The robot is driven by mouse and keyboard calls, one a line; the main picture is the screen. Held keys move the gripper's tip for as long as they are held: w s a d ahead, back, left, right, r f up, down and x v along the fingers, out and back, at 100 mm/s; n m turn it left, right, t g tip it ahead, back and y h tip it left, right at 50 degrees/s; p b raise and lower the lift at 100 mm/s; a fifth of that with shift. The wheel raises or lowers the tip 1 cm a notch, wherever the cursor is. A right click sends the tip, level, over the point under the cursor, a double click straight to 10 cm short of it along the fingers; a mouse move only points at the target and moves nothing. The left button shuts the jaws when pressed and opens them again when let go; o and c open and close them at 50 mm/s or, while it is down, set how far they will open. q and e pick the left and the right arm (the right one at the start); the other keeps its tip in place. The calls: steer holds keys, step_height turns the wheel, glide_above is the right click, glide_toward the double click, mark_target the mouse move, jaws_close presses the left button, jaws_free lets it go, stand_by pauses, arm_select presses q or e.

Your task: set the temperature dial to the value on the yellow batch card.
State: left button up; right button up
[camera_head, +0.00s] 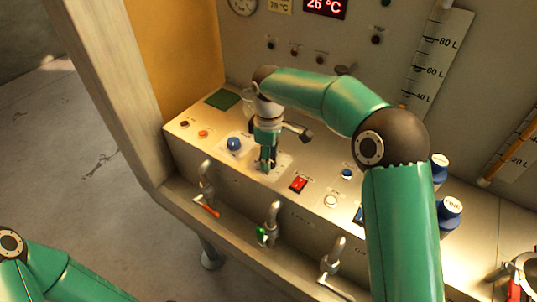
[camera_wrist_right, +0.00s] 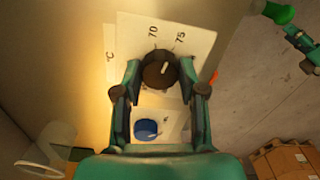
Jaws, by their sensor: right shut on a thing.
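The temperature dial is a dark round knob (camera_wrist_right: 158,72) with a pale pointer mark, on a white scale plate (camera_wrist_right: 196,44) marked 70, 75 and °C. The mark points up and slightly right in the wrist view, roughly between 70 and 75. My right gripper (camera_wrist_right: 160,88) has its fingers on both sides of the knob and is shut on it. In the head view the right gripper (camera_head: 266,164) points down at the panel and hides the knob. The yellow batch card (camera_head: 279,5) is at the top edge and seems to read 75 °C. My left gripper is out of view.
A red display (camera_head: 325,7) reads 26 °C. A blue knob (camera_head: 234,144) is left of my right gripper, and a red switch (camera_head: 298,184) is to its right. Several taps, including one with a red lever (camera_head: 207,208), line the panel's front.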

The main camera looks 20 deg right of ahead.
steer(key=m, duration=0.5)
steer(key=shift+m, duration=0.3)
steer(key=m, duration=0.5)
steer(key=shift+m, duration=0.4)
steer(key=o, duration=1.1)
steer(key=shift+o, duration=0.2)
step_height(320, 180, up, 12)
